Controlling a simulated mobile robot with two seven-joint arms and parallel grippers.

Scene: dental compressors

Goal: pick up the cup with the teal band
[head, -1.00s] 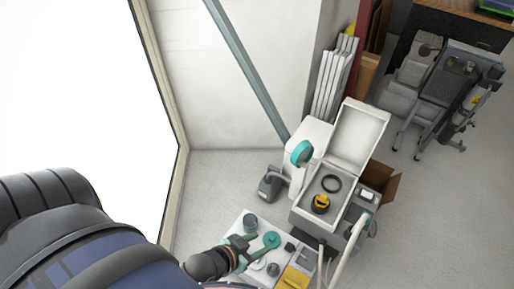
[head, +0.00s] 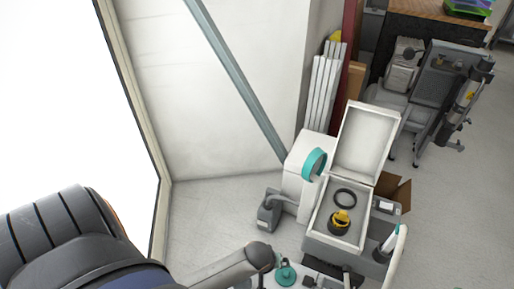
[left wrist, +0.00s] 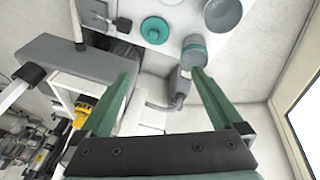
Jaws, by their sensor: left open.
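The cup with the teal band (left wrist: 194,48) is near the top of the left wrist view, a small grey cup with teal around it. My left gripper (left wrist: 160,75) is open, with green fingers spread wide and nothing between their tips. The right-hand finger's tip appears close to the cup; I cannot tell whether they touch. A round teal piece with a knob (left wrist: 155,28) lies left of the cup and also shows in the head view (head: 286,273). The cup cannot be made out in the head view. My right gripper is out of view.
A grey bowl (left wrist: 222,14) stands beside the cup on the white surface (left wrist: 125,12). In the head view, an open-lidded white box (head: 327,228) holds a yellow-and-black part (head: 340,220). A grey device (head: 269,211) stands on the floor left of it.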

